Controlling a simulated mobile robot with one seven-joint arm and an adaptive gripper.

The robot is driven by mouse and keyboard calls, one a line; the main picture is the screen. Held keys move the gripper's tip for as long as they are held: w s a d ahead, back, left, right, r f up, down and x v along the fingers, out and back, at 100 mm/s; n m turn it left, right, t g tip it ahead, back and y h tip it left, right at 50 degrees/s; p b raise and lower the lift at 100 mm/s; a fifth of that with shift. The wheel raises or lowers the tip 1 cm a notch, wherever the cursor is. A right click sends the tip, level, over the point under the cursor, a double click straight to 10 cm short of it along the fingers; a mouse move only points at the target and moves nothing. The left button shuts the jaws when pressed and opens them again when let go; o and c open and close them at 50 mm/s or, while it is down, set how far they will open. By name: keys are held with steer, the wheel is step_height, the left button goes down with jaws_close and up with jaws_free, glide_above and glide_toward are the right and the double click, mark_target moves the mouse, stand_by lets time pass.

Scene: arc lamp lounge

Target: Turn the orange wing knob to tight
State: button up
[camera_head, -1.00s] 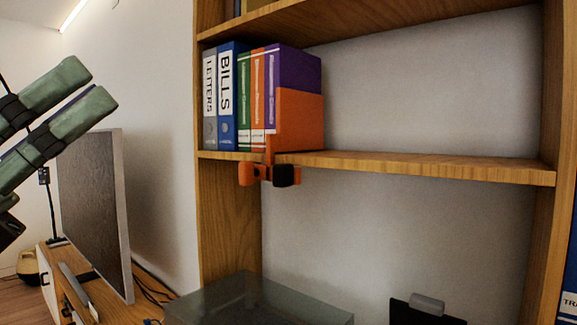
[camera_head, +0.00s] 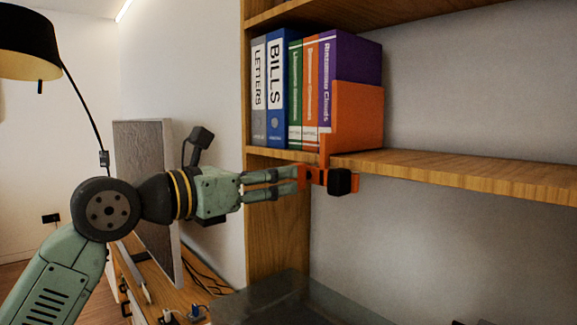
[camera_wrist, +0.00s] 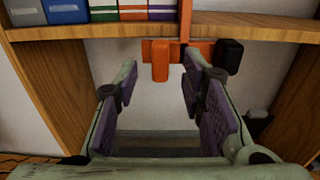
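An orange clamp-on bookend (camera_head: 358,115) stands on the shelf against the row of binders, and its clamp hangs below the shelf edge. The orange wing knob (camera_head: 304,176) is on the left side of that clamp, with a black block (camera_head: 339,181) to its right. In the wrist view, the knob (camera_wrist: 160,60) shows just ahead of my fingers, roughly between their tips. My gripper (camera_head: 296,181) reaches in from the left, just under the shelf. It is open, with a wide gap between its purple-padded fingers (camera_wrist: 160,72). I cannot tell whether a finger touches the knob.
The wooden shelf board (camera_head: 470,175) runs close above my gripper. The shelf's side panel (camera_head: 277,240) stands behind my fingers. A dark glass surface (camera_head: 290,300) lies below. A flat screen (camera_head: 145,140) stands on a low cabinet behind my arm.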

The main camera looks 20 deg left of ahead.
mark_target(300, 176)
steer(key=x, duration=0.3)
steer(key=shift+w+d+p, duration=0.15)
steer(key=shift+p, duration=0.25)
jaws_close()
